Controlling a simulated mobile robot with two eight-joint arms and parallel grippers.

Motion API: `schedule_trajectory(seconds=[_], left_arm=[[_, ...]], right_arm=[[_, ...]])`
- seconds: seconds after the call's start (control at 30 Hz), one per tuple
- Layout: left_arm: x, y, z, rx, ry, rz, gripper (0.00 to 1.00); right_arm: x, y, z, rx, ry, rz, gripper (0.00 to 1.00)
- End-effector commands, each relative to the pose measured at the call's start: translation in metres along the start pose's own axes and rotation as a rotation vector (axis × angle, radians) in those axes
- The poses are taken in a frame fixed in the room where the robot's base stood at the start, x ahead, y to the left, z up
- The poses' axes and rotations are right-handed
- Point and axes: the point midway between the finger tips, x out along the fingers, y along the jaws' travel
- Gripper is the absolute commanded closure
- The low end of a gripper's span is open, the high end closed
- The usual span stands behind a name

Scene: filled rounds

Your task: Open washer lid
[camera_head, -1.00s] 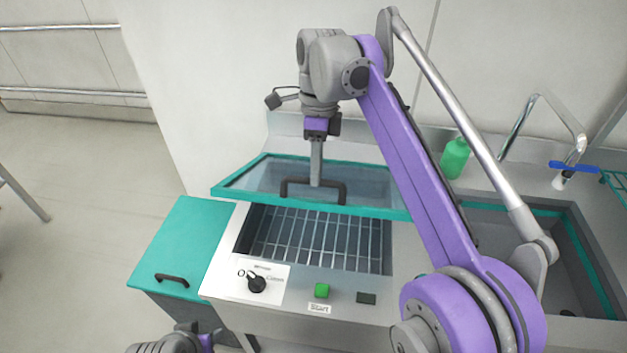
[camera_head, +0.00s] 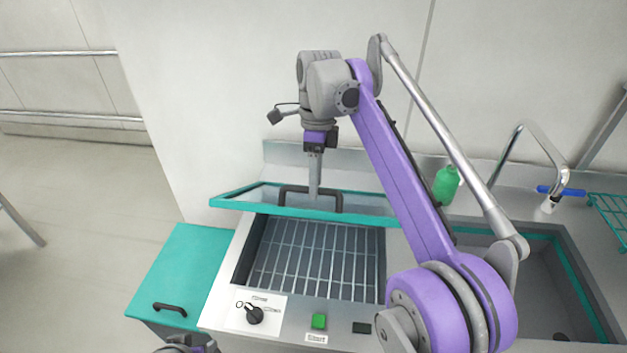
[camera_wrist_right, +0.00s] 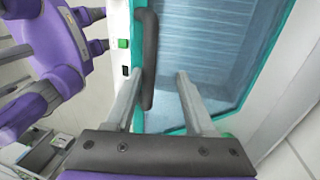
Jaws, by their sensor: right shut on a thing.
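The washer lid (camera_head: 250,207), a teal frame with a glass pane, is tilted up over the open washer basin in the head view. Its dark bar handle (camera_head: 292,189) is on the front part of the lid. My right gripper (camera_head: 314,190) reaches down from above and is shut on the handle. The wrist view shows the handle (camera_wrist_right: 150,60) between the fingers, closer to the left one, with the glass pane (camera_wrist_right: 215,45) behind. Only a bit of my left arm shows at the bottom edge; its gripper is out of view.
A wire rack (camera_head: 315,260) lies in the basin. The front panel has a black knob (camera_head: 255,315) and a green button (camera_head: 319,320). A teal cabinet (camera_head: 180,270) stands left. A green bottle (camera_head: 446,186), sink (camera_head: 530,285) and tap (camera_head: 520,130) are right.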

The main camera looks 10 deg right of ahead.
Motion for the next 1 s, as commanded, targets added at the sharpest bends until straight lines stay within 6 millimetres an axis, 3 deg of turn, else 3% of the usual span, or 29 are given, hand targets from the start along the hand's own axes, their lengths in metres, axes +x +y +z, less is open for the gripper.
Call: schedule_trajectory(seconds=[0.07,1.0], left_arm=[[-0.0002,0.0,-0.0005,0.0,0.0,0.0,0.5],[-0.0015,0.0,-0.0025,0.0,0.002,0.0,0.5]], right_arm=[[0.0001,-0.0019,0.0,0.001,-0.001,-0.006,0.5],[-0.0042,0.0019,0.0012,-0.003,-0.003,-0.002,0.5]])
